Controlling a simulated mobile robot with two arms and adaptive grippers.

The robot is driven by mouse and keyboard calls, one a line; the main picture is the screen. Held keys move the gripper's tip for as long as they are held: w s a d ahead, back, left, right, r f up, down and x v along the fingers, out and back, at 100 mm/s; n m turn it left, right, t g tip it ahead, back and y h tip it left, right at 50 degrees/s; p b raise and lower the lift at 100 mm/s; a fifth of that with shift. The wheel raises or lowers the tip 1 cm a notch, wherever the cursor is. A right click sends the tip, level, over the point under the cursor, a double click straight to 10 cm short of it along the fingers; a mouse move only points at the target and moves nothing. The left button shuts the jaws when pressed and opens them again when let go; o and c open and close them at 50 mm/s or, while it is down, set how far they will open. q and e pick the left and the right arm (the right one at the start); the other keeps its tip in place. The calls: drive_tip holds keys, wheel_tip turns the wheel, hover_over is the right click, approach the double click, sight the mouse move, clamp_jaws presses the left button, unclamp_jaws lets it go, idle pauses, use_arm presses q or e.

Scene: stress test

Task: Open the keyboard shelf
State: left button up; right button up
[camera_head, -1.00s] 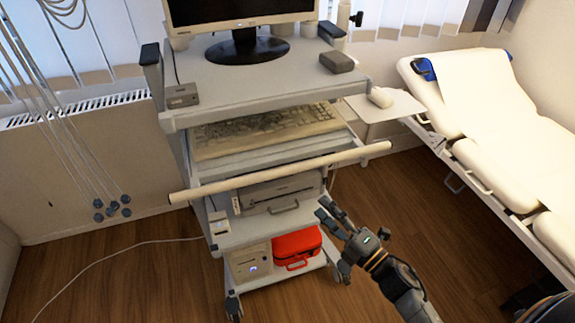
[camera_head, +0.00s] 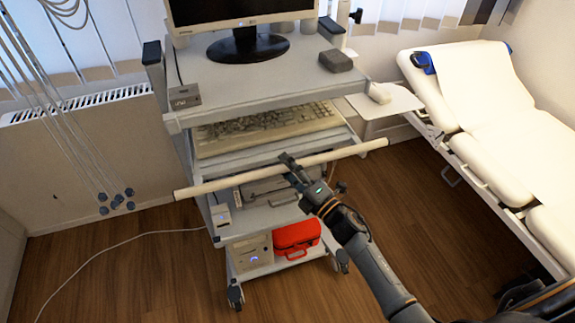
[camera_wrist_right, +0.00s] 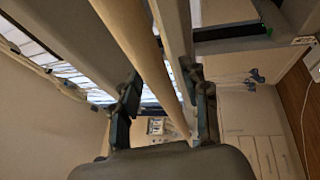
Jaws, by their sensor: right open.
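The keyboard shelf (camera_head: 222,164) is a grey pull-out tray under the top of a wheeled cart, with a beige keyboard (camera_head: 265,127) on it. A long cream handle bar (camera_head: 235,179) runs across its front. My right gripper (camera_head: 289,163) is at the bar, right of its middle. In the right wrist view, the open fingers of my right gripper (camera_wrist_right: 164,103) stand on either side of the bar (camera_wrist_right: 140,38), which passes between them. I cannot tell whether they touch it. My left gripper is not in view.
A monitor (camera_head: 245,45) stands on the cart top (camera_head: 235,85). A red case (camera_head: 296,238) is on the bottom shelf. A white examination couch (camera_head: 490,110) is at the right. Wooden floor (camera_head: 130,275) is free in front.

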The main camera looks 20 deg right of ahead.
drive_tip(key=shift+c, duration=0.2)
clamp_jaws()
drive_tip(key=shift+s, duration=0.1)
